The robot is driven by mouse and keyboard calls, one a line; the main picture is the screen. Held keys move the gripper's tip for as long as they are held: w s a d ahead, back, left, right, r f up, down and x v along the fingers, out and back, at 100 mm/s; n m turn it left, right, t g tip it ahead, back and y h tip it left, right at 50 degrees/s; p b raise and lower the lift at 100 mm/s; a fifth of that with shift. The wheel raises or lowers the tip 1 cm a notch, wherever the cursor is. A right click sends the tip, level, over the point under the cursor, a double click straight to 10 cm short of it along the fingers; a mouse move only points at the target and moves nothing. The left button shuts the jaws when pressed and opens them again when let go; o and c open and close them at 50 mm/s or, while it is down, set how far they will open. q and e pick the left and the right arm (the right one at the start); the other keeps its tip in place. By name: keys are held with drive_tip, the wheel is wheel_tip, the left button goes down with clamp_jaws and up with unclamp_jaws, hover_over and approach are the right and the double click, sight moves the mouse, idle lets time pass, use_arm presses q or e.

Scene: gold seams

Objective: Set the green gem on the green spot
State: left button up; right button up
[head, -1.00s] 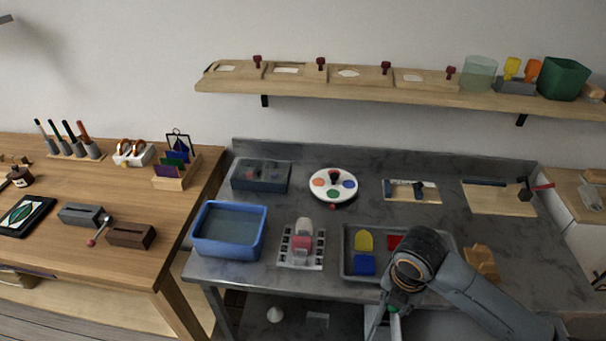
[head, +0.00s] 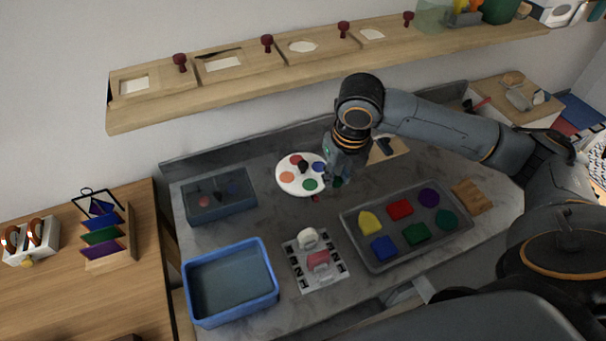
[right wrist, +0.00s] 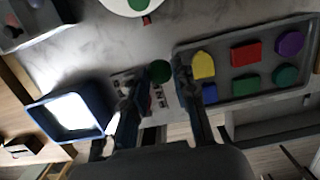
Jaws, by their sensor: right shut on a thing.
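The white round palette (head: 283,187) lies on the grey bench, with orange, red, blue and green spots. Its green spot (head: 310,184) faces the near right side; part of the palette shows at the top of the right wrist view (right wrist: 119,4). My right gripper (head: 338,180) is just right of the palette in the head view. It is shut on the green gem (right wrist: 160,71), which shows as a round green shape between the fingertips. The gem appears above the bench, apart from the palette. My left gripper is not in view.
A grey tray (head: 372,262) with several coloured blocks stands right of the palette. A shelf (head: 230,93) runs above.

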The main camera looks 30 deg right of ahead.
drive_tip(key=w+f, duration=0.2)
drive_tip(key=w, duration=0.3)
drive_tip(key=p, duration=0.1)
hover_over(310, 184)
drive_tip(key=s, duration=0.1)
wheel_tip(310, 184, down, 5)
drive_tip(key=shift+s+f, duration=0.1)
drive_tip(key=shift+s, duration=0.05)
drive_tip(key=shift+w+f, duration=0.35)
drive_tip(key=shift+f, duration=0.1)
wheel_tip(310, 184, down, 2)
drive_tip(key=shift+a+f+p, duration=0.1)
drive_tip(key=shift+f+p, duration=0.05)
drive_tip(key=shift+p, duration=0.45)
drive_tip(key=shift+f, duration=0.45)
drive_tip(key=shift+f, duration=0.1)
drive_tip(key=o, duration=0.4)
drive_tip(key=shift+f, duration=0.1)
drive_tip(key=o, duration=0.4)
